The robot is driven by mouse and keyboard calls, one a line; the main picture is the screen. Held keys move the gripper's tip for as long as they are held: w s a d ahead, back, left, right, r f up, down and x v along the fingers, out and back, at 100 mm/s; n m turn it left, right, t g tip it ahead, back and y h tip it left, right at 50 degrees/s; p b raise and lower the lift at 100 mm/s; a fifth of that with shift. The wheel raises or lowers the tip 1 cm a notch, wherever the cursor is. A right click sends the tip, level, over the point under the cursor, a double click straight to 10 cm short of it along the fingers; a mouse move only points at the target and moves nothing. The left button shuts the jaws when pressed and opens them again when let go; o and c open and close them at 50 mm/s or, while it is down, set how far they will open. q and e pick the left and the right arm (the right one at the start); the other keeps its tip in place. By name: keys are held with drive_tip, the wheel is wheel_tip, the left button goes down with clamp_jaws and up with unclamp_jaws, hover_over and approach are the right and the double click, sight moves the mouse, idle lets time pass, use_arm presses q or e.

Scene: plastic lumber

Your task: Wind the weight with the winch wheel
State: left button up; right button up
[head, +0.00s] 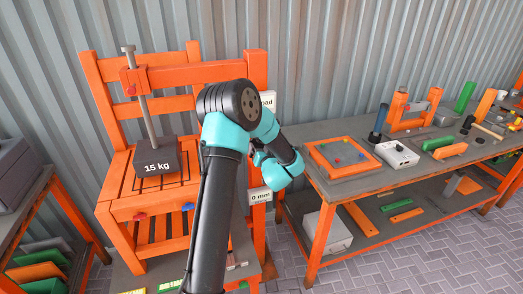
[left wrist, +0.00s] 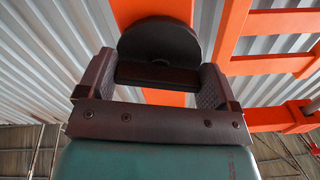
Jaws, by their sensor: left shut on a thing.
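A dark weight marked "15 kg" (head: 158,160) hangs low at the orange frame (head: 170,75), at the foot of an upright grey rod (head: 141,95). It looks to rest on or just above the slatted orange deck. My left arm covers the right side of the frame in the head view, hiding the winch wheel and the fingertips. In the left wrist view a dark round disc, apparently the winch wheel (left wrist: 160,38), sits between the fingers of my left gripper (left wrist: 157,78), which is shut on it. My right gripper is not in view.
A label reading "0 mm" (head: 260,196) is on the frame's right post. A grey workbench (head: 350,186) at right holds an orange tray (head: 342,157), a white box (head: 397,154) and several tools. A shelf (head: 30,220) stands at the left. Corrugated wall is behind.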

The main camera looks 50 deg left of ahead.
use_arm(q)
drive_tip(key=m, duration=0.5)
drive_tip(key=shift+s+m, duration=0.1)
drive_tip(key=shift+m, duration=0.2)
drive_tip(key=m, duration=0.4)
drive_tip(key=shift+m, duration=0.3)
drive_tip(key=m, duration=0.4)
drive_tip(key=shift+r, duration=0.15)
drive_tip(key=m, duration=0.5)
drive_tip(key=shift+r, duration=0.1)
drive_tip(key=shift+m, duration=0.3)
drive_tip(key=o, duration=0.7)
drive_tip(key=shift+o, duration=0.2)
drive_tip(key=v, duration=1.7)
drive_tip(key=shift+s+d, duration=0.2)
